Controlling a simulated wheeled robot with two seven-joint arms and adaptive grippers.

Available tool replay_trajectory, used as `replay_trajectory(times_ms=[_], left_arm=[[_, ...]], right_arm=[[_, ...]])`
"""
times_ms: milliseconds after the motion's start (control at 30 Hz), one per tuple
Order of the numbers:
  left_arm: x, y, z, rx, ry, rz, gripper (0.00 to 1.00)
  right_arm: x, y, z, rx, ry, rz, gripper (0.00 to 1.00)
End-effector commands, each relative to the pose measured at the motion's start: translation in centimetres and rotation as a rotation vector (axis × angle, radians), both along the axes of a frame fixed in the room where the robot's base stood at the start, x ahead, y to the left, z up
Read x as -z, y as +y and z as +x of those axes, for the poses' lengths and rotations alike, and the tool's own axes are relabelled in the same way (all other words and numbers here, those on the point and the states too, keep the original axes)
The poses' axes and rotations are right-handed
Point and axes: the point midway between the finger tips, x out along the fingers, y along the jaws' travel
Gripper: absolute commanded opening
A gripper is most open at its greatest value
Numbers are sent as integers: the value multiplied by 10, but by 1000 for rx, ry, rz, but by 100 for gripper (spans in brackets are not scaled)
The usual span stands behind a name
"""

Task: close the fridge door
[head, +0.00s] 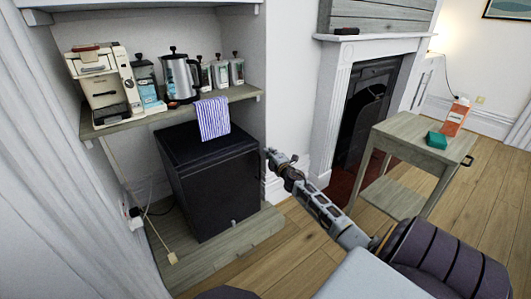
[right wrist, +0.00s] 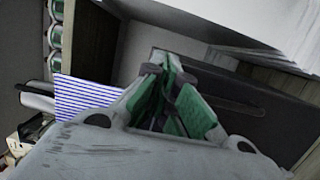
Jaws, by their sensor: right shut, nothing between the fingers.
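The fridge (head: 215,185) is a small black box in the alcove, under a wooden shelf. Its front looks flush with the body, and I see no gap at the door. My right gripper (head: 269,156) is shut and empty, with its tips beside the fridge's right front edge; I cannot tell whether they touch it. In the right wrist view the shut fingers (right wrist: 168,78) show in front of a dark surface that looks like the fridge (right wrist: 265,112). My left gripper is out of view.
A striped cloth (head: 213,118) hangs from the shelf (head: 120,124) above the fridge. The shelf holds a coffee machine (head: 103,85), a kettle (head: 180,76) and canisters. A small side table (head: 408,128) and a fireplace (head: 330,100) stand right. Wooden floor lies between.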

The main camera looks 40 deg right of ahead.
Motion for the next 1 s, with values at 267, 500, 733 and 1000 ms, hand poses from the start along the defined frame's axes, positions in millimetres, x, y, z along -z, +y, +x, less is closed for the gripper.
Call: replay_trajectory(times_ms=[267,500,733,1000], left_arm=[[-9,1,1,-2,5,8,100],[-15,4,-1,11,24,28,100],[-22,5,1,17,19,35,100],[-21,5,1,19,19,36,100]], right_arm=[[0,-23,-28,1,2,1,0],[0,-39,-47,1,2,0,0],[0,-43,-52,0,0,-1,0],[0,-43,-52,0,0,-1,0]])
